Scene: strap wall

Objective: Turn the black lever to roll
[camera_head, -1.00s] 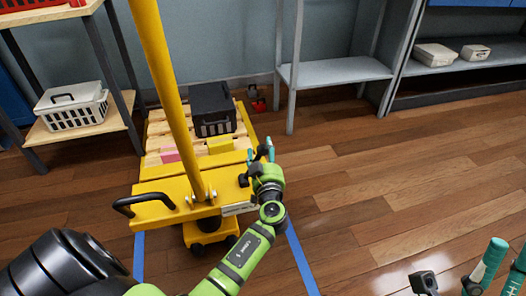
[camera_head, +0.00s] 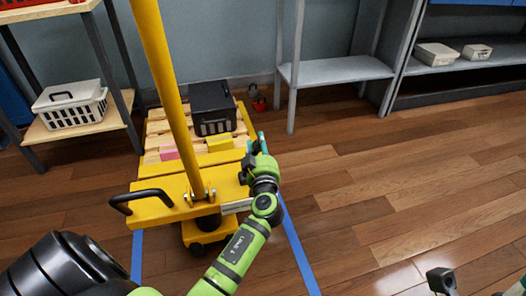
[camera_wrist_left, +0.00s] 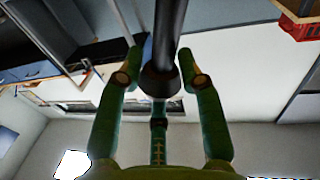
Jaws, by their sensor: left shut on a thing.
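My left gripper (camera_head: 258,145) is at the right side of the yellow wheeled machine (camera_head: 160,208). In the left wrist view, a black lever (camera_wrist_left: 168,45) with a thicker black end runs between the two green fingers of my left gripper (camera_wrist_left: 160,68), which is shut on it. In the head view the lever is hidden behind my gripper. A curved black handle (camera_head: 122,203) sticks out at the machine's left. Of my right gripper, only a sliver shows at the bottom right edge; its jaws cannot be made out.
A thick yellow pole (camera_head: 170,80) rises from the machine. Behind it, a pallet carries a black crate (camera_head: 212,105). A shelf with a white basket (camera_head: 72,106) stands left, grey shelves (camera_head: 340,70) at the back. The wooden floor (camera_head: 390,180) to the right is clear.

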